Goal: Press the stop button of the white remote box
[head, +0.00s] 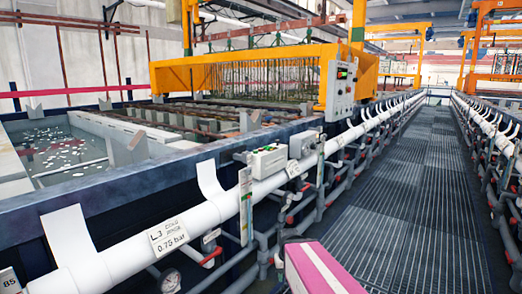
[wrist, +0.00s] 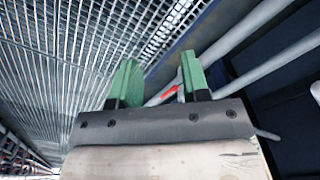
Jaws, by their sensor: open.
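A larger pale control panel (head: 340,91) with green and red buttons hangs higher, under the orange crane. My gripper (wrist: 160,76) shows in the wrist view with two green fingers apart and nothing between them. Behind the fingers are floor grating and pipes. The white box is not seen in the wrist view.
A white pipe (head: 203,216) with upright white flaps and a pressure label runs along the tank edge. Valves with red handles and grey pipes hang below. The grated walkway (head: 409,200) on the right is clear. Open tanks (head: 62,146) lie on the left.

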